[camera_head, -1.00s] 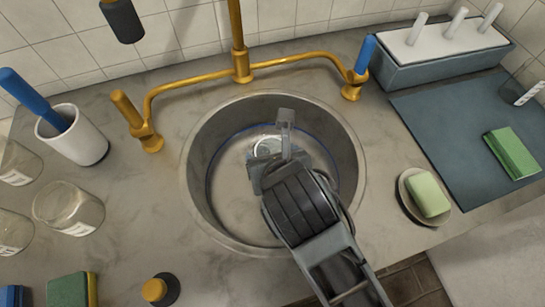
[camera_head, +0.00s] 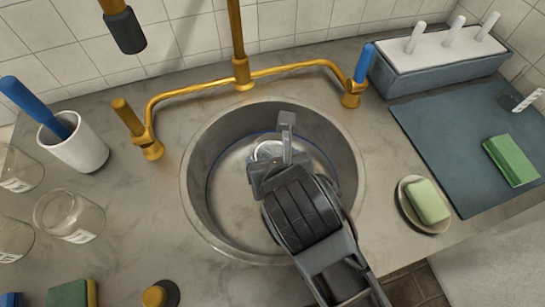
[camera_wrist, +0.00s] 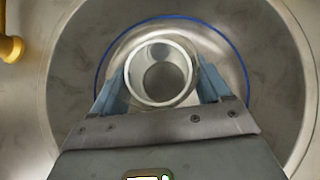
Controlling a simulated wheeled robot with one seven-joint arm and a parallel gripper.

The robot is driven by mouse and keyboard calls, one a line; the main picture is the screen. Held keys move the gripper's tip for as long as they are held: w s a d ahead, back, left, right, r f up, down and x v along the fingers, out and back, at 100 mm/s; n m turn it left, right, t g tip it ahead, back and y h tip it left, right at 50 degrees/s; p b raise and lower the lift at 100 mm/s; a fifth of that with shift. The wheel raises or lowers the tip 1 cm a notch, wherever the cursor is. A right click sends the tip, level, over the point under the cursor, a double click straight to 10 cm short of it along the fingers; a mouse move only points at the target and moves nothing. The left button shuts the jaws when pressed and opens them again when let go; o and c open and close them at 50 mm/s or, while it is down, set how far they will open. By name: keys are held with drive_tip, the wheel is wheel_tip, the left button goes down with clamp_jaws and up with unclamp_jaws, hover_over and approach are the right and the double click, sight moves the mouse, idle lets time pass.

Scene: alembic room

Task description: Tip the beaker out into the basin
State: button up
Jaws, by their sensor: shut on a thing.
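The beaker, a small clear round vessel with a pale rim, shows inside the basin in the head view (camera_head: 268,151) and in the wrist view (camera_wrist: 160,102). The basin (camera_head: 348,150) is a round grey metal sink with a blue line around its inside. My gripper (camera_head: 274,160) is over the basin, shut on the beaker, with blue-grey fingers on its two sides in the wrist view (camera_wrist: 161,90). The beaker's round opening faces the wrist camera. I cannot tell its exact tilt or whether liquid is in it. My gripper hides part of it in the head view.
A brass tap (camera_head: 242,75) stands behind the basin. A soap dish (camera_head: 411,219) is close at the right, beside a dark mat (camera_head: 450,140) with a green sponge (camera_head: 512,160). Glass jars (camera_head: 70,216) and a white cup (camera_head: 78,150) stand at the left.

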drive_tip(key=shift+d+r+p, duration=0.35)
drive_tip(key=shift+r+p, duration=0.25)
drive_tip(key=shift+p, duration=0.2)
drive_tip(key=shift+d+r+p, duration=0.3)
drive_tip(key=shift+r+p, duration=0.35)
drive_tip(key=shift+p, duration=0.2)
drive_tip(key=shift+d+r+p, duration=0.35)
drive_tip(key=shift+r+p, duration=0.25)
drive_tip(key=shift+p, duration=0.2)
drive_tip(key=shift+d+r+p, duration=0.35)
drive_tip(key=shift+d+r, duration=0.2)
drive_tip(key=shift+r, duration=0.3)
drive_tip(key=h, duration=0.1)
drive_tip(key=n+h, duration=0.1)
drive_tip(key=shift+w+d+f+t+h, duration=0.1)
drive_tip(key=shift+d+f+t+h, duration=0.05)
drive_tip(key=shift+t+h, duration=0.25)
drive_tip(key=shift+d+r+n+t+h, duration=0.15)
drive_tip(key=shift+r+n+h, duration=0.1)
drive_tip(key=shift+n+h, duration=0.3)
drive_tip(key=shift+d+r+n+t+h, duration=0.2)
drive_tip(key=shift+n+h, duration=0.15)
drive_tip(key=shift+h, duration=0.4)
